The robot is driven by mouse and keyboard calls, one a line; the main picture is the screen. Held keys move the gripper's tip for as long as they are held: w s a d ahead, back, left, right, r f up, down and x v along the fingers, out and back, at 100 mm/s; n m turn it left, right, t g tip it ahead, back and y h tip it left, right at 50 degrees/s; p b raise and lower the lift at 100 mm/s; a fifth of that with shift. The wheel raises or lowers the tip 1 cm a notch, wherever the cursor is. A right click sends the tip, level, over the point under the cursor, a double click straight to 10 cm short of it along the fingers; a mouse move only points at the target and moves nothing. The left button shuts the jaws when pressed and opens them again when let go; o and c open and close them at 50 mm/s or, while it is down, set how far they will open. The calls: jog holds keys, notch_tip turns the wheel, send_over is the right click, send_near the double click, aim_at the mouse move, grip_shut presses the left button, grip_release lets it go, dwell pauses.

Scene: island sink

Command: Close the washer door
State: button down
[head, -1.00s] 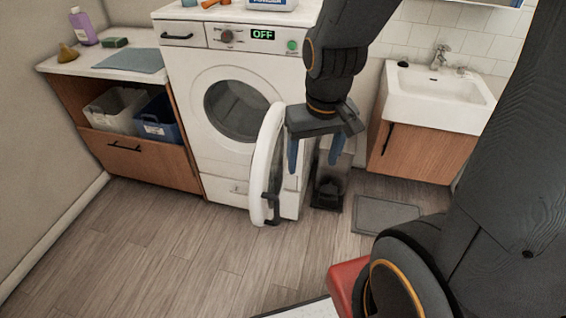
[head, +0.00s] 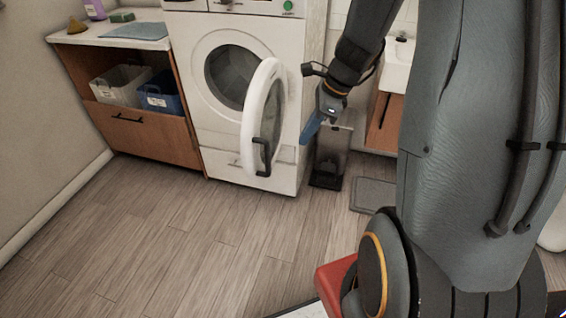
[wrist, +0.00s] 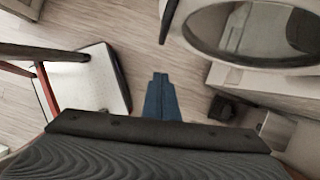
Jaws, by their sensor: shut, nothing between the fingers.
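The white washer (head: 215,142) stands against the back wall with its round door (head: 248,125) swung open toward me. The door hangs on the right side of the drum opening (head: 231,76), with a black handle (head: 263,157) on its free edge. My gripper (head: 309,134) is just right of the door, pointing down, apart from it in the head view. Its blue fingers (wrist: 160,92) are together and empty in the wrist view. The door ring (wrist: 195,45) shows at the upper right of the wrist view.
A wooden cabinet (head: 150,140) with a white bin (head: 118,88) and a blue bin (head: 160,92) stands left of the washer. A dark pedal bin (head: 330,158) stands right of it, near a grey mat (head: 374,195). The floor in front is clear.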

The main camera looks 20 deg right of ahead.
jog(key=w+a+f, duration=0.3)
jog(key=a+f, duration=0.4)
jog(key=f, duration=0.2)
